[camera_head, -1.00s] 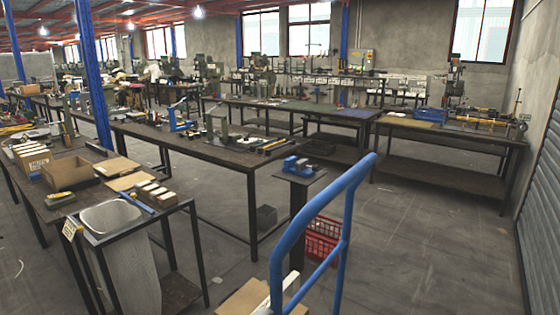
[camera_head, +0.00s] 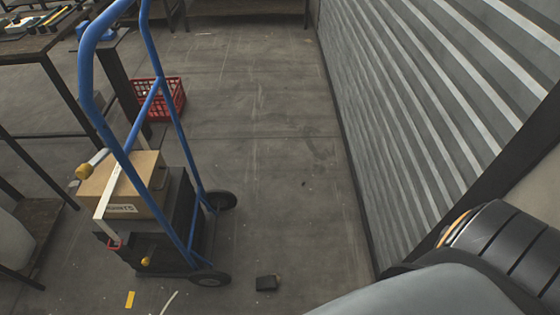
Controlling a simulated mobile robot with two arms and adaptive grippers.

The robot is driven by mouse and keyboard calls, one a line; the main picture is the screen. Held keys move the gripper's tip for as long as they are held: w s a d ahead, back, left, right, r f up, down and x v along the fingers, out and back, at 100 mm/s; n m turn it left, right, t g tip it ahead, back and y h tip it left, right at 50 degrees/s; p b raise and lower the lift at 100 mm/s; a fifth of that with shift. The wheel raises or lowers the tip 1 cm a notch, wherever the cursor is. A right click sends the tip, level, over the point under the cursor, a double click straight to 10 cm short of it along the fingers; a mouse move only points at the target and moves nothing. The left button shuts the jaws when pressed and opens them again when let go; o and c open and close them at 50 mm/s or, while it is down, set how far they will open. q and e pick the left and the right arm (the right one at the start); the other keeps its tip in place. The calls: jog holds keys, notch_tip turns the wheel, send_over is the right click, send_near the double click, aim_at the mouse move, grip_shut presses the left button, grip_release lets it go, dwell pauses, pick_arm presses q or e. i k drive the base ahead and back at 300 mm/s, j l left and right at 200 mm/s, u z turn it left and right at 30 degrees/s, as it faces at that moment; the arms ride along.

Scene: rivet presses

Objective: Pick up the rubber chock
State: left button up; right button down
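A small dark block, which looks like the rubber chock (camera_head: 267,283), lies on the concrete floor in the lower middle of the head view. It sits just right of the near wheel of a blue hand truck, apart from it. Part of my own arm or body shows at the lower right, grey and black. Neither gripper is in view.
The blue hand truck (camera_head: 152,108) stands upright with a cardboard box (camera_head: 122,185) strapped on it. A red crate (camera_head: 172,97) is on the floor behind it. A ribbed metal shutter wall (camera_head: 420,100) runs along the right. The floor (camera_head: 285,150) between is clear.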

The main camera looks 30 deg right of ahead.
aim_at(268, 282)
jog(key=k+z, duration=0.25)
jog(key=k, duration=0.2)
jog(key=k+l+z, duration=0.25)
jog(key=k, duration=0.2)
